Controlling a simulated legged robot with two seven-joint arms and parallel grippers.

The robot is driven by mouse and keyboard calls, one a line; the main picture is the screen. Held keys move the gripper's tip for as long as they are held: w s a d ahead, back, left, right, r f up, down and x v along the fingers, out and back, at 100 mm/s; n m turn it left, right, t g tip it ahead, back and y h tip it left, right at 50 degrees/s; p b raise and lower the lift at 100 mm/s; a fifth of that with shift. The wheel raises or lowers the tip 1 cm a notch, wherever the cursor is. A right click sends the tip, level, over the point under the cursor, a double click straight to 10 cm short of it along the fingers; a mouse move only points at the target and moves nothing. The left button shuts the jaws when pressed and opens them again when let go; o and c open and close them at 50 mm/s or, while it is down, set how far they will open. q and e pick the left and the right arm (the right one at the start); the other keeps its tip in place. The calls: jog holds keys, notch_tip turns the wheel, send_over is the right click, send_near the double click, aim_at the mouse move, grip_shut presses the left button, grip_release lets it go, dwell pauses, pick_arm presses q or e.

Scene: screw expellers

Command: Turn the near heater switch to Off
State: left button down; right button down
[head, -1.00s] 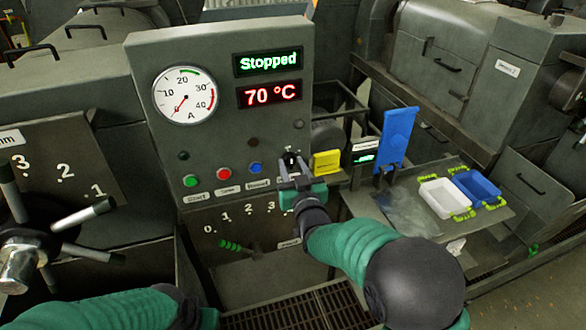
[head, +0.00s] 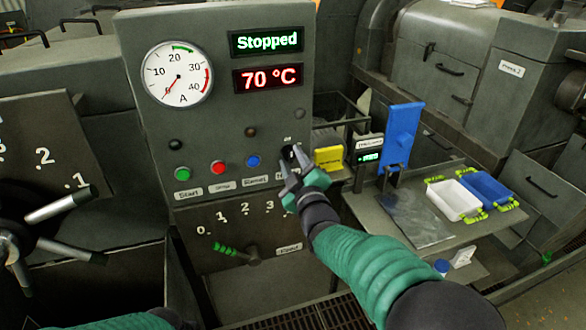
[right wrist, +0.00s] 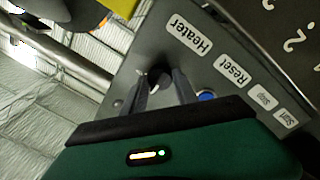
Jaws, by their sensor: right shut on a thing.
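The near heater switch (right wrist: 158,76) is a small black knob on the grey control panel, beside the "Heater" label (right wrist: 187,35) in the right wrist view. My right gripper (right wrist: 165,85) is shut on this knob, a finger on either side of it. In the head view my right gripper (head: 290,160) is at the right end of the panel's button row and mostly covers the switch. The knob's setting cannot be read. My left gripper is out of view; only a bit of my left arm shows at the bottom edge.
The control panel (head: 215,120) shows "Stopped" and 70 °C. Green (head: 181,174), red (head: 218,167) and blue (head: 253,161) buttons sit left of my gripper. A green-handled lever (head: 232,252) is below. A yellow block (head: 328,158) is close on the right. Trays lie farther right.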

jog(key=shift+f+n+b, duration=0.1)
jog(key=shift+n+b, duration=0.4)
jog(key=shift+n, duration=0.4)
jog(key=c, duration=1.3)
grip_release()
jog(key=shift+c, duration=0.2)
jog(key=shift+o, duration=1.3)
jog(key=shift+a, duration=0.1)
jog(key=shift+o, duration=0.6)
jog(key=shift+a, duration=0.1)
jog(key=b+v, duration=0.3)
jog(key=v, duration=1.3)
jog(key=shift+s+d+f, duration=0.15)
jog(key=shift+s+d, duration=0.1)
jog(key=shift+s, duration=0.05)
